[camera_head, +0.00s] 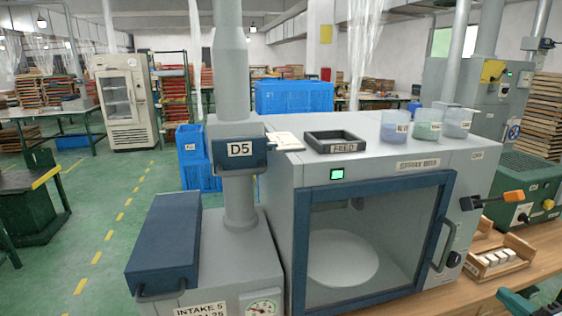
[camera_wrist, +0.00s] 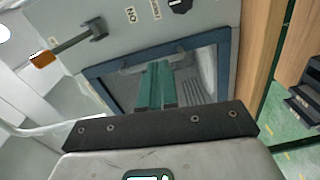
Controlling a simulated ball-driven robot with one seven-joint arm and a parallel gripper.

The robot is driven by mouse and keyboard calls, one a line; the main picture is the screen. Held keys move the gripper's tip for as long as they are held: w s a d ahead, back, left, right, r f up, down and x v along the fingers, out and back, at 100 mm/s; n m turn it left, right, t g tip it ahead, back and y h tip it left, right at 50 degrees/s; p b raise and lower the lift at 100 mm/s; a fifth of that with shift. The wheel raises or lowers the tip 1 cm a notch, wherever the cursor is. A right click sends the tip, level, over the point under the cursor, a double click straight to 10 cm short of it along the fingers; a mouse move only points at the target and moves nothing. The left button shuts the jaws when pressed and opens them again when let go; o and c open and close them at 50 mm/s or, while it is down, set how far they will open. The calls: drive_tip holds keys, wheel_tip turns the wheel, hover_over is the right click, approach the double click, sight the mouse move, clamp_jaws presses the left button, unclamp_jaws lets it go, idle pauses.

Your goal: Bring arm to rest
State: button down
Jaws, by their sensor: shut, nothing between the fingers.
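My gripper (camera_wrist: 158,68) shows in the wrist view as two green fingers close together, shut and empty. They stand out from a dark bolted bar in front of a blue-framed window (camera_wrist: 222,72); I cannot tell the distance to it. In the head view a grey booth (camera_head: 275,230) has a blue-framed glass door that looks shut. A white round plate (camera_head: 342,258) lies inside, with nothing seen on it. A dark green piece (camera_head: 516,302) shows at the bottom right edge; I cannot tell whether it is my gripper.
A black tray (camera_head: 336,142) and several cups (camera_head: 428,124) stand on the booth top. An orange-tipped lever (camera_head: 492,200) juts from its right side; one also shows in the wrist view (camera_wrist: 68,48). A wooden rack (camera_head: 500,256) sits on the bench. Green floor is open at left.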

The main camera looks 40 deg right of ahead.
drive_tip(key=w+a+f+m+g+y, duration=0.1)
drive_tip(key=w+a+f+m+g, duration=0.35)
drive_tip(key=a+f+m, duration=0.35)
drive_tip(key=w+a+f+m+g, duration=0.35)
drive_tip(key=w+a+f, duration=0.25)
drive_tip(key=f, duration=0.3)
drive_tip(key=a+f+g+y, duration=0.2)
drive_tip(key=a+g+y, duration=0.4)
drive_tip(key=a, duration=1.8)
drive_tip(key=shift+w+f+y, duration=0.25)
drive_tip(key=shift+w+y, duration=0.05)
drive_tip(key=shift+y, duration=0.4)
